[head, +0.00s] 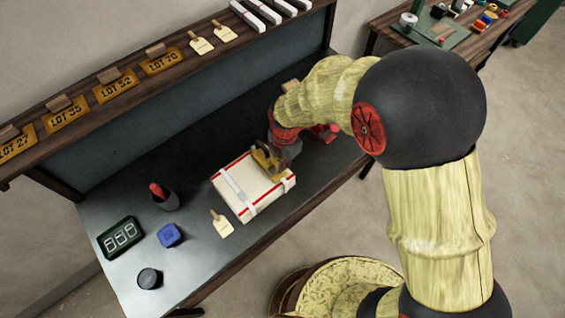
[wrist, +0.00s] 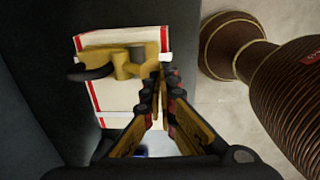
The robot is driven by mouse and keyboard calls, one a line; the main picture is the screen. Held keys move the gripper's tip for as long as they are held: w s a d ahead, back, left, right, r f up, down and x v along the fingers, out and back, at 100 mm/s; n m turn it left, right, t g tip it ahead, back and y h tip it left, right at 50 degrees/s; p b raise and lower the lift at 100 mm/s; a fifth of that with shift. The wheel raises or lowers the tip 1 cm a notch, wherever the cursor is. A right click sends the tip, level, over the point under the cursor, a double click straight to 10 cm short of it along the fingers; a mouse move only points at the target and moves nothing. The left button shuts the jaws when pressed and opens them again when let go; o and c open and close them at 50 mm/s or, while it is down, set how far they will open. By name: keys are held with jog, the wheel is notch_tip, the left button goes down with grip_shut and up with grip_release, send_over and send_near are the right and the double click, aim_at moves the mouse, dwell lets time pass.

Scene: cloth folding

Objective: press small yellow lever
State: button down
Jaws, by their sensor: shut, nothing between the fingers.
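A yellow tool (head: 266,161) with a dark handle lies on top of a cream box (head: 236,177) with red edges and white straps. In the wrist view the tool (wrist: 122,62) spans the box's upper end, its dark curved handle to the left. Small yellow parts stand up on the tool near its right end; I cannot tell for sure which one is the lever. My gripper (wrist: 164,74) is shut and empty, its fingertips close beside the tool's right end. I cannot tell if they touch it. In the head view my wrist partly hides the tool.
The box stands on a dark table (head: 110,208). To its left are a tag (head: 222,223), a dark cup with something red (head: 163,196), a blue block (head: 170,235), a number display (head: 120,237) and a black round item (head: 149,278). A shelf (head: 130,88) runs behind.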

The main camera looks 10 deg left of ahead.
jog(key=shift+s+d+f+t+y+b, duration=0.2)
jog(key=shift+d+f+t+y+b, duration=0.1)
jog(key=shift+b, duration=0.45)
jog(key=shift+t+y, duration=0.6)
jog(key=f+b, duration=0.1)
jog(key=b, duration=0.2)
jog(key=s+d+f+b, duration=0.1)
jog(key=b, duration=0.2)
jog(key=f+b, duration=0.1)
jog(key=b, duration=0.2)
jog(key=shift+s+d+f, duration=0.3)
jog(key=shift+d+f, duration=0.05)
jog(key=shift+f, duration=0.05)
jog(key=shift+r, duration=0.2)
jog(key=shift+r+p, duration=0.3)
jog(key=shift+r, duration=0.35)
